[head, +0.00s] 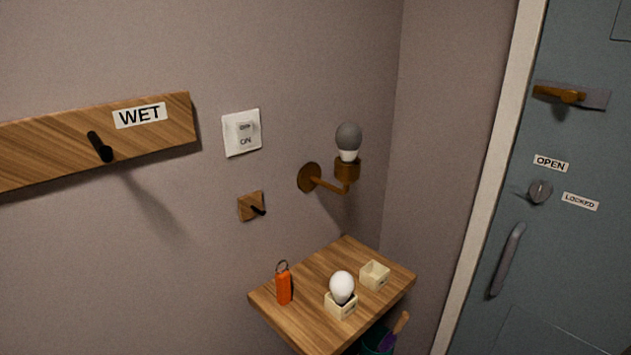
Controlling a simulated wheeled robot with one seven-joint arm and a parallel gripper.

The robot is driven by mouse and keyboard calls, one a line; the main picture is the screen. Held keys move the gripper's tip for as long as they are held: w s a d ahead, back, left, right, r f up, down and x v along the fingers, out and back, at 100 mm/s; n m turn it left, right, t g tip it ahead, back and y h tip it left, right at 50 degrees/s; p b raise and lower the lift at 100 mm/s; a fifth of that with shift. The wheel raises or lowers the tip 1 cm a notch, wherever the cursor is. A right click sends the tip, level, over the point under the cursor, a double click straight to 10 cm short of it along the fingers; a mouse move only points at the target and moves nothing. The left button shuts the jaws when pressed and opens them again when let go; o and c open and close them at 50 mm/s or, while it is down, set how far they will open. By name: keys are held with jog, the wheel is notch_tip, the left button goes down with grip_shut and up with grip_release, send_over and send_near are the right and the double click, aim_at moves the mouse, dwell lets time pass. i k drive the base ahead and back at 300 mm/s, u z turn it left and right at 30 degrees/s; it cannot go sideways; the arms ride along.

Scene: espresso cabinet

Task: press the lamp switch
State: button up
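The lamp switch (242,132) is a white wall plate with a rocker marked "ON" on its lower half. It is mounted on the wall, right of the wooden board and left of the lamp. The wall lamp (321,184) has a brass arm and holds a dark grey bulb (348,140), which looks unlit. My gripper is not in the head view, so its place relative to the switch does not show.
A wooden shelf (310,283) below holds an orange key tag (284,287), a white bulb (342,287) in a small holder and an empty holder (374,275). Pegs stick out from the "WET" board (60,140) and a small block (248,206). A blue-grey door (570,240) stands at right.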

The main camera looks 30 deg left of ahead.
aim_at(245, 128)
jog(key=u, duration=1.35)
